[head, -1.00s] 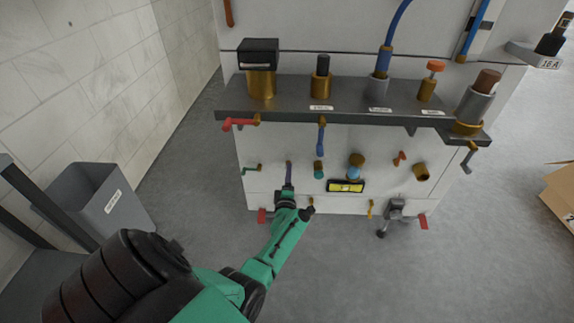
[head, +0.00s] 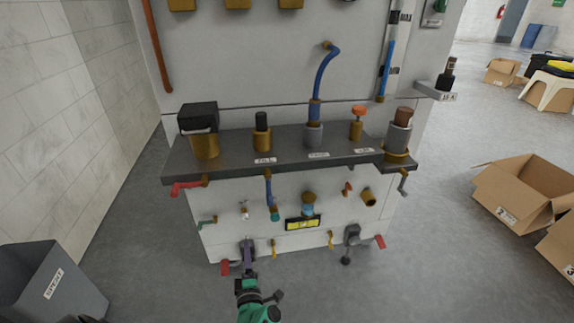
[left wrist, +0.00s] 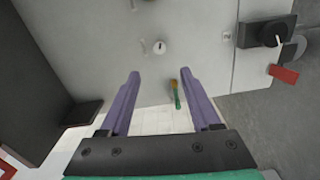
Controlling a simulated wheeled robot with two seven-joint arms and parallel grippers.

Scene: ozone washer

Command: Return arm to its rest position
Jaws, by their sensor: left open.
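My left gripper (head: 247,258) is low in the head view, in front of the lower left of the washer cabinet (head: 225,235). The left wrist view shows its two purple fingers (left wrist: 160,76) spread apart with nothing held between them. A white knob (left wrist: 159,47) is on the panel ahead of the fingertips, and it also shows in the head view (head: 244,211). A small brass and green fitting (left wrist: 177,95) appears between the fingers, beyond them; I see no contact. My green left forearm (head: 258,312) enters from the bottom edge. My right gripper is out of view.
A grey shelf (head: 285,150) with several fittings juts out above the gripper. A grey bin (head: 50,285) stands at left. Cardboard boxes (head: 525,190) lie right. Floor is clear between.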

